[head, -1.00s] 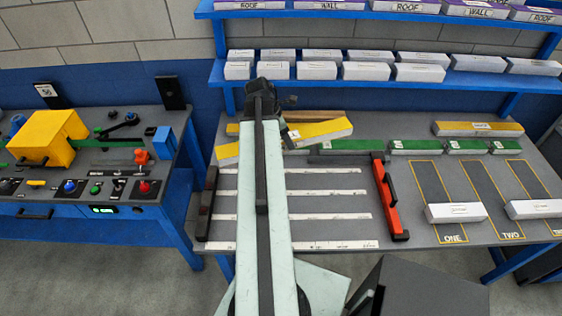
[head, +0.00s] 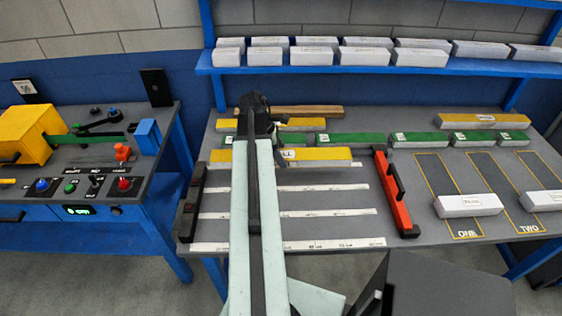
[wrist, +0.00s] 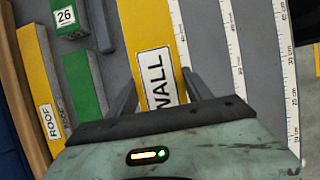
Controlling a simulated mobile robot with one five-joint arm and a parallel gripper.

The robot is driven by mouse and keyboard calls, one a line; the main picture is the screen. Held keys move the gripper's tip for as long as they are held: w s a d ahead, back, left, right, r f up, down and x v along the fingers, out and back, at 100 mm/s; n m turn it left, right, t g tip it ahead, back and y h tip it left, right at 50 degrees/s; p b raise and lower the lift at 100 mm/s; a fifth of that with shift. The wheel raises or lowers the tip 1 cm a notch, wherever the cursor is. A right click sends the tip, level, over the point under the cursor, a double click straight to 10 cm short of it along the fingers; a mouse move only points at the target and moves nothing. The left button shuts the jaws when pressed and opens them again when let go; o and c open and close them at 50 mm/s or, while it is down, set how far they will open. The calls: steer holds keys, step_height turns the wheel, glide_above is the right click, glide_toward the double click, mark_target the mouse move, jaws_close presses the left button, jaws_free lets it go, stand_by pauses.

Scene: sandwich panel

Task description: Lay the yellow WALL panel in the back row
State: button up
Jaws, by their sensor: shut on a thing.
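The yellow WALL panel (head: 325,155) runs left to right across the table, parallel to the white ruled strips, in front of the green pieces. My arm hides its middle in the head view. In the wrist view the panel (wrist: 150,30), with its WALL label, lies between my two fingers. My gripper (wrist: 160,82) is shut on it. I cannot tell whether the panel touches the table. A yellow panel labelled ROOF (wrist: 38,85) lies behind the green pieces.
Green pieces (head: 350,139) form a row behind the panel. A wooden bar (head: 310,111) lies at the back. A red-orange rail (head: 392,195) and a black rail (head: 190,203) flank the ruled strips. White boxes (head: 470,205) sit at the right. A yellow panel (head: 480,121) lies back right.

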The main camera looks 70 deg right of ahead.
steer(key=shift+f+b, duration=3.85)
steer(key=shift+f+b, duration=0.6)
steer(key=o, duration=1.7)
steer(key=shift+r, duration=0.1)
steer(key=p+v, duration=0.7)
steer(key=v, duration=0.1)
steer(key=shift+s+p, duration=0.1)
steer(key=shift+p, duration=0.2)
